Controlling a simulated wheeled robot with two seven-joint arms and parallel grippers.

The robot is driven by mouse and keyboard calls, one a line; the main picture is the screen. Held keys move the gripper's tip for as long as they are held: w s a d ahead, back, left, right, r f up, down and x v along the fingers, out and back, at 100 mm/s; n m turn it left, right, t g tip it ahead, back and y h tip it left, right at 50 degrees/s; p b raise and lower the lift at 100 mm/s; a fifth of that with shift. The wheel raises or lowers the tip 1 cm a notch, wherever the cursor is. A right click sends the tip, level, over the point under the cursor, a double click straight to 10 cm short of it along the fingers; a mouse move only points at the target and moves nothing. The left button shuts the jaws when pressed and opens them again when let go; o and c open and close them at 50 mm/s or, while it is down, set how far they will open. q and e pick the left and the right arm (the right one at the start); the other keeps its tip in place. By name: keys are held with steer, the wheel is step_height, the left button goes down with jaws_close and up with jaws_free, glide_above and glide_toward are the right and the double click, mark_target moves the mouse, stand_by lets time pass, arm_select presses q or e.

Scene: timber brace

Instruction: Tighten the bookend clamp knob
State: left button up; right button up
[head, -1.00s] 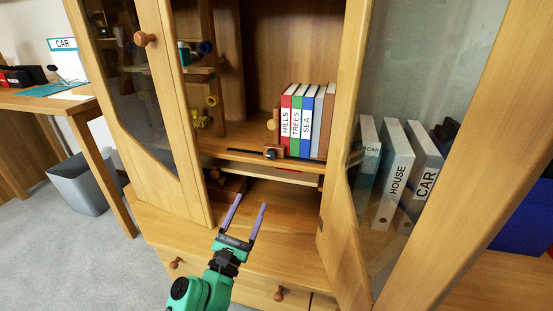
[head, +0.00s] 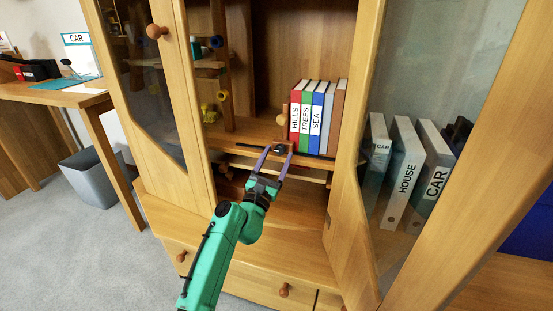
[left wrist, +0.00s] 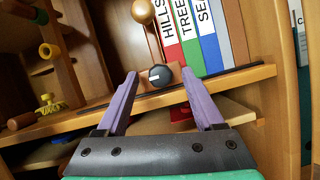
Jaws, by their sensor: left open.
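The clamp knob (head: 279,149) is a dark round knob at the front edge of the shelf, at the foot of the wooden bookend (head: 281,120). In the left wrist view the knob (left wrist: 160,75) shows a pale mark on its face. My left gripper (head: 276,148) has purple fingers, open, with the tips on either side of the knob in the head view. In the left wrist view the fingertips (left wrist: 160,75) point toward it with gaps on both sides; contact is not visible. My right gripper is not in view.
Books labelled HILLS, TREES and SEA (head: 309,120) stand right of the bookend on the shelf. The open glass door (head: 345,220) is at the right, with binders (head: 402,170) behind its glass. The left cabinet door (head: 170,150) stands close to my arm.

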arm_select(q)
jaws_close()
steer(key=m, duration=0.1)
steer(key=m+h+p, duration=0.1)
steer(key=m, duration=0.1)
steer(key=shift+a+r+g, duration=0.1)
steer(key=shift+r+g, duration=0.1)
steer(key=shift+g, duration=0.2)
steer(key=shift+m+g+h+p, duration=0.5)
steer(key=shift+m+h, duration=0.1)
steer(key=shift+m, duration=0.5)
steer(key=shift+a+m+h, duration=0.1)
steer(key=shift+m+h, duration=0.2)
steer(key=shift+m, duration=0.6)
steer(key=shift+w+f+m+g, duration=0.1)
steer(key=shift+m+g, duration=0.3)
steer(key=shift+m, duration=0.1)
steer(key=shift+c, duration=0.2)
jaws_free()
steer(key=shift+o, duration=0.2)
